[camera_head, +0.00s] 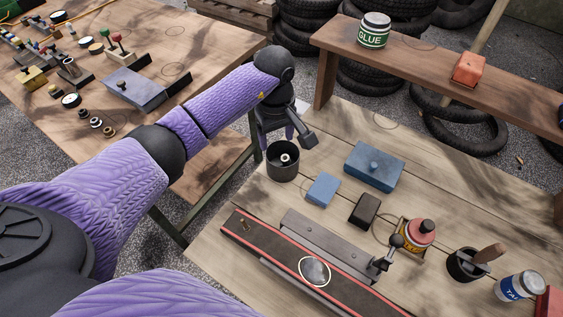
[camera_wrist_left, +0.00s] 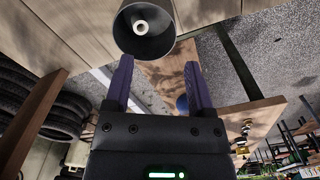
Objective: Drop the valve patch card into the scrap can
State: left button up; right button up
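The dark round scrap can (camera_head: 283,172) stands at the far left corner of the pale wooden bench. It also shows at the top of the left wrist view (camera_wrist_left: 158,48). A small pale, ring-like thing (camera_head: 286,158) is inside the can; it also shows in the left wrist view (camera_wrist_left: 140,27). I cannot tell whether it is the valve patch card. My left gripper (camera_head: 287,138) is right above and beside the can's rim. In the left wrist view its two purple fingers (camera_wrist_left: 158,75) are apart, with nothing between them. My right gripper is not in view.
Near the can are a blue block (camera_head: 323,190), a blue knobbed box (camera_head: 374,166) and a black block (camera_head: 365,210). A red-edged strip (camera_head: 260,246) with a ringed grey patch lies in front. A raised shelf (camera_head: 430,65) holds a glue jar (camera_head: 373,30) and an orange block (camera_head: 468,69).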

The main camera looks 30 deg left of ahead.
pick_arm(q)
notch_tip(320, 180, up, 10)
jog(key=p, duration=0.2)
dwell(0.4)
